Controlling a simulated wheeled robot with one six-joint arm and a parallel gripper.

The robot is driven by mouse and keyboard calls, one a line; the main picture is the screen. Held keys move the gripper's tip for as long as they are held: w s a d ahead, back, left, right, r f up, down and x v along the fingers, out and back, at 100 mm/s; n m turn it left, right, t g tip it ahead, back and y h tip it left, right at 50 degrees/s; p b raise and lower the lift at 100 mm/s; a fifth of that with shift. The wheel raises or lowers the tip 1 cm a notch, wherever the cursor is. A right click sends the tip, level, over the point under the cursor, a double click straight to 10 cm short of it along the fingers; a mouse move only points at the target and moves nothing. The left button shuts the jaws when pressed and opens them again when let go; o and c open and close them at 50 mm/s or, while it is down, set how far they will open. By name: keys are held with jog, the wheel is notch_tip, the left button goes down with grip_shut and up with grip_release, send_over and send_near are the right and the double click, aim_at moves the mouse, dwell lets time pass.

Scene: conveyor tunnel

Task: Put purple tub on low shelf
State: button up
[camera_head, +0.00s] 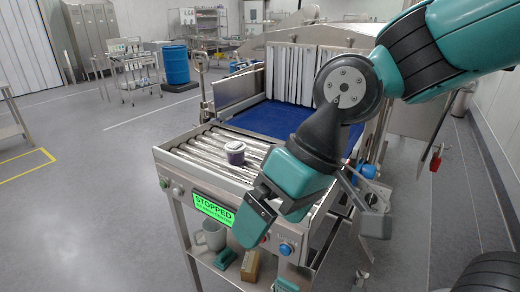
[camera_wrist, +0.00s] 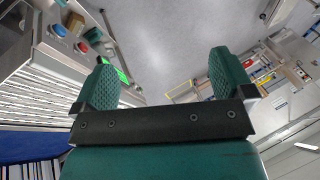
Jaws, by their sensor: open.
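The purple tub (camera_head: 235,153) has a pale lid and stands upright on the conveyor rollers in the head view. My gripper (camera_head: 258,218) hangs in front of the conveyor's near edge, to the right of the tub, lower in the picture and apart from it. In the wrist view its two teal fingers (camera_wrist: 162,68) are spread wide with nothing between them. The tub does not show in the wrist view. The low shelf (camera_head: 207,264) lies under the conveyor's front and is partly hidden by my gripper.
On the shelf are a grey mug (camera_head: 212,236), a green item (camera_head: 225,258) and a tan block (camera_head: 250,266). The conveyor's lit green display (camera_head: 213,211) reads STOPPED. A blue drum (camera_head: 175,65) and a cart (camera_head: 135,75) stand far back left.

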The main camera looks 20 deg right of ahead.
jog(key=w+a+m+t+y+p, duration=0.1)
jog(key=w+a+m+t+y, duration=0.25)
jog(key=w+m, duration=0.95)
jog(key=m+t+h+p, duration=0.1)
jog(key=m+t+p, duration=0.1)
jog(key=m+t, duration=1.55)
send_near(236, 146)
jog(key=r+m+g, duration=0.1)
jog(key=w+r+m+g, duration=0.1)
jog(key=r+m+g, duration=0.3)
jog(key=shift+w, duration=0.3)
jog(key=shift+w+a+f+m+p, duration=0.15)
jog(key=shift+w+m+p, duration=0.3)
jog(key=shift+w, duration=0.35)
jog(key=p+x, duration=0.1)
jog(key=x, duration=0.1)
jog(key=p+x, duration=0.2)
jog(key=shift+w+a+f, duration=0.15)
jog(key=shift+a+f, duration=0.05)
jog(key=shift+a, duration=0.15)
jog(key=shift+w+a+f, duration=0.2)
jog(key=shift+w, duration=0.35)
jog(key=shift+c, duration=0.5)
